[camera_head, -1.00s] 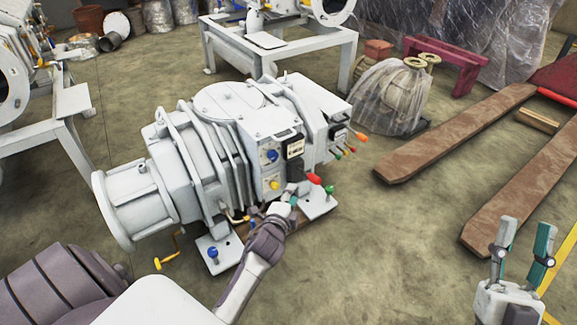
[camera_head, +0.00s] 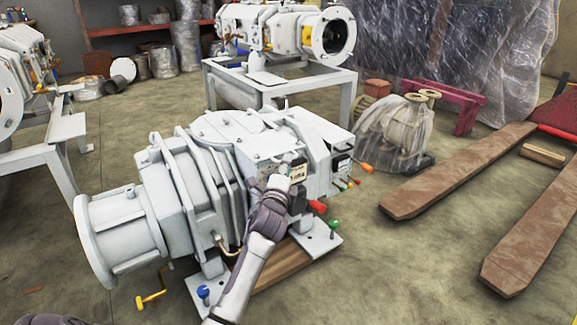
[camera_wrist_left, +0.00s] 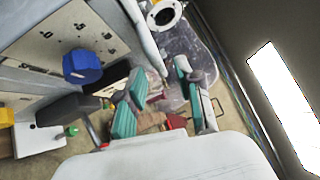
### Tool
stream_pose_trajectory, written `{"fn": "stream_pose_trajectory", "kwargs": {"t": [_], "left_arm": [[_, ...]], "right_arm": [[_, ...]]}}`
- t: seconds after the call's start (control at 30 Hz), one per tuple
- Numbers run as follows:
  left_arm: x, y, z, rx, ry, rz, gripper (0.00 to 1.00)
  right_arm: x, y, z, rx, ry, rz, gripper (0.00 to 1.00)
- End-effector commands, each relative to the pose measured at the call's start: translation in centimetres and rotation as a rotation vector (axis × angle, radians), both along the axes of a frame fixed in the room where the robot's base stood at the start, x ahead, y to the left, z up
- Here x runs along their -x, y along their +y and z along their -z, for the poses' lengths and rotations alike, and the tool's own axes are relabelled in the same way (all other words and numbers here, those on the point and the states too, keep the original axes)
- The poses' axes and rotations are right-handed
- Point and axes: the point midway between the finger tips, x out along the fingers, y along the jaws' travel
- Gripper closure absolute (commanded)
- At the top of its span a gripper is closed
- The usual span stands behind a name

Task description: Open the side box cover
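The white screw vacuum machine (camera_head: 205,165) stands on the floor with its box side facing me. On that side is a box with a dark-edged label (camera_head: 298,172); my left gripper (camera_head: 288,165) is in front of it and hides much of the box and its cover. In the left wrist view the teal fingers of my left gripper (camera_wrist_left: 160,105) are apart with nothing gripped between them. A pale panel with small holes (camera_wrist_left: 65,35) and a blue knob (camera_wrist_left: 82,67) lie left of the fingers. I cannot tell whether a finger touches the box. My right gripper is out of view.
A red-tipped lever (camera_head: 317,206) sticks out just right of my left gripper. An orange-tipped lever (camera_head: 366,168) is further right. Brown forks (camera_head: 465,170) lie on the floor at right, with clear floor before them. A second machine (camera_head: 290,30) stands behind.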

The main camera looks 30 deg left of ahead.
Motion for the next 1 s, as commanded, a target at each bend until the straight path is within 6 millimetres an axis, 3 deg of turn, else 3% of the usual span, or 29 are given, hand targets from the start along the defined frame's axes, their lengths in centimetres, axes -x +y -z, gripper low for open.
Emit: {"fn": "stream_pose_trajectory", "kwargs": {"t": [0.2,0.6,0.8,1.0], "left_arm": [[-2.6,1.1,-0.2,0.001,-0.001,-0.001,0.65],[-3.2,1.4,-0.4,0.001,0.001,0.000,0.65],[-3.2,1.3,-0.4,0.001,0.001,0.000,0.98],[-3.2,1.3,-0.4,0.001,0.001,0.000,1.00]], "right_arm": [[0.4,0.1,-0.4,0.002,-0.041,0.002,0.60],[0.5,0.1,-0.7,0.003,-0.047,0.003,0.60],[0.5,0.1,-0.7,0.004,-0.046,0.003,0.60],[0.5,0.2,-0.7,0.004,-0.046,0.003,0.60]]}}
